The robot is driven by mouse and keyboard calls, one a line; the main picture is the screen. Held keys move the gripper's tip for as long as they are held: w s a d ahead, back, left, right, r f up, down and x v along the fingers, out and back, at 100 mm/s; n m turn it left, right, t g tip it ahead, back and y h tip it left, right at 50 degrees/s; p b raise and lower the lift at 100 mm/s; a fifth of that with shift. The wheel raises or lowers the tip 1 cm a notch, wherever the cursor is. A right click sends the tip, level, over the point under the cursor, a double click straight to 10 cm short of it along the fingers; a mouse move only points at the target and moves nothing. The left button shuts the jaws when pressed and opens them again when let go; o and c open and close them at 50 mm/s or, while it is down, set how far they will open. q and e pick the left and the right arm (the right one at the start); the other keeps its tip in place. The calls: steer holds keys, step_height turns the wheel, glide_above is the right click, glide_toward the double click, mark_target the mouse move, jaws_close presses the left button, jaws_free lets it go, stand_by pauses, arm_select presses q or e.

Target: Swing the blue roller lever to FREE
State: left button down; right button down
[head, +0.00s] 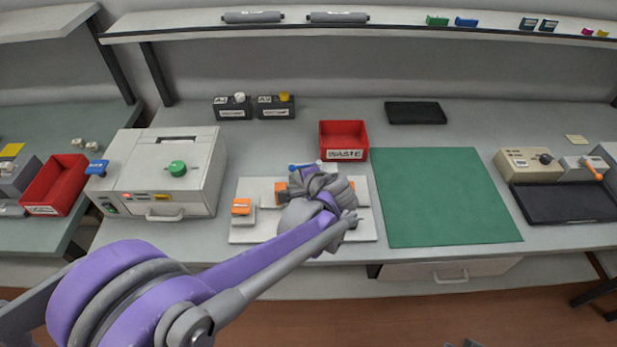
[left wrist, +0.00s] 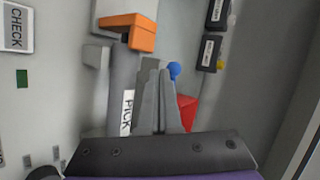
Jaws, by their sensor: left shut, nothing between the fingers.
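The blue roller lever (head: 301,167) shows at the back edge of a white fixture board (head: 262,236), partly behind my left gripper. Its round blue knob (left wrist: 175,69) shows in the left wrist view, just right of the fingertips; whether they touch cannot be told. My left gripper (head: 318,192) is over the board, shut and empty; its fingers (left wrist: 159,82) lie together in the wrist view. An orange clamp (left wrist: 142,34) and a grey roller with a PICK label (left wrist: 127,112) are beside the fingers. The FREE mark is not readable.
A red WASTE bin (head: 344,154) stands behind the board. A white machine (head: 150,190) with a green knob is to the left. A green mat (head: 445,197) at right is clear. Two black boxes (head: 276,112) stand at the back left, under the shelf (head: 400,28).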

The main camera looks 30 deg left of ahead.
arm_select(q)
steer(key=shift+a, duration=0.4)
steer(key=shift+d, duration=0.15)
steer(key=shift+w, duration=0.1)
steer(key=shift+s+d, duration=0.2)
steer(key=shift+d, duration=0.55)
steer(key=shift+r, duration=0.15)
